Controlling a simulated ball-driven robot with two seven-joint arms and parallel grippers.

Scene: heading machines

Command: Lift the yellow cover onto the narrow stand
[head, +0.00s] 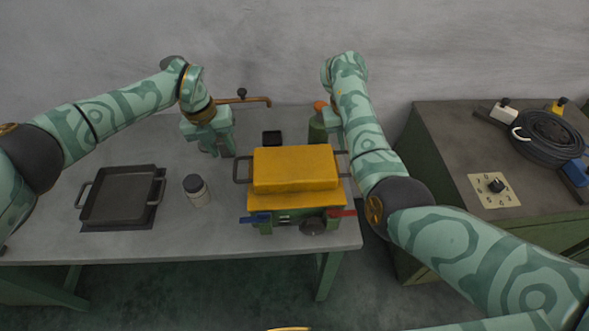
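The yellow cover (295,168) is a block with a dark loop handle on its left and another on its right. It sits level on a green machine (287,217) with a yellow top edge, a blue lever, a red lever and a dark knob. My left gripper (223,154) points down behind and left of the cover, apart from its left handle; its fingers look parted and empty. My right gripper (334,118) is behind the cover's right side, mostly hidden by my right arm, so its fingers cannot be made out. I cannot tell which thing is the narrow stand.
A black tray (122,207) with two handles lies on a dark mat at left. A lidded jar (196,190) stands beside it. A small black dish (272,138) and a green bottle (317,130) are behind the cover. A side bench (450,150) holds a coiled cable (548,137).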

